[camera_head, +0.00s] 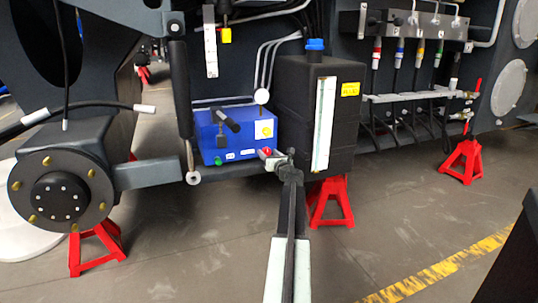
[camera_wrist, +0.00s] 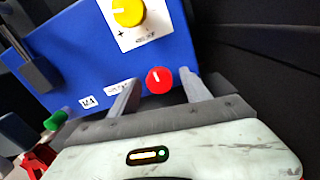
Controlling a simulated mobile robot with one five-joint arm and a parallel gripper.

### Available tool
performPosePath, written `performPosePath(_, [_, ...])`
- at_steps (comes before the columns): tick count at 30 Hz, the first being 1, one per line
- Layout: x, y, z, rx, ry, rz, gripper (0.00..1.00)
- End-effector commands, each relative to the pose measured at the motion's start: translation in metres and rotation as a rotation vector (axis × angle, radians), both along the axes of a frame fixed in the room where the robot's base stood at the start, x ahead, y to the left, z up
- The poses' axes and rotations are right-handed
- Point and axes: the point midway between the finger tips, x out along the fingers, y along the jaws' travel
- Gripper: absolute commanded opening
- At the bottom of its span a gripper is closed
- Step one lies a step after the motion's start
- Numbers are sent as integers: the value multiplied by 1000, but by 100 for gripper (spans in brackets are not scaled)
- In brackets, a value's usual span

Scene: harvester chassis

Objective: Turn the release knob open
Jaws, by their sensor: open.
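A blue box (camera_head: 225,138) sits on the chassis shelf. On its front, a red knob (camera_wrist: 159,80) with a short white mark near its top shows in the wrist view; it also shows in the head view (camera_head: 266,152). I take it for the release knob, though the small label (camera_wrist: 118,88) beside it is too blurred to read. My gripper (camera_wrist: 163,88) is open, one finger on each side of the red knob in the picture. I cannot tell whether the fingers touch it. In the head view my gripper (camera_head: 275,160) is at the box's lower right corner.
A yellow knob (camera_wrist: 128,12) on a white plate is above the red knob, and a green knob (camera_wrist: 55,120) is lower left. A black lever (camera_head: 228,119) stands out from the box. A black tank (camera_head: 300,120) stands close on the right. Red stands (camera_head: 330,200) are below.

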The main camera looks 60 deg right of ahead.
Motion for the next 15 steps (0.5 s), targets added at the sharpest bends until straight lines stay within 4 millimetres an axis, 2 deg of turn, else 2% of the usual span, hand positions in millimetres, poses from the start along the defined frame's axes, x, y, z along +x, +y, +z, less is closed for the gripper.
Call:
performPosePath(6, [2, -1, 0, 0, 0, -1, 56])
performPosePath(7, [1, -1, 0, -1, 1, -1, 53])
performPosePath(12, [1, -1, 0, -1, 1, -1, 6])
performPosePath(13, [1, -1, 0, -1, 1, -1, 0])
performPosePath(15, [1, -5, 0, -1, 1, -3, 0])
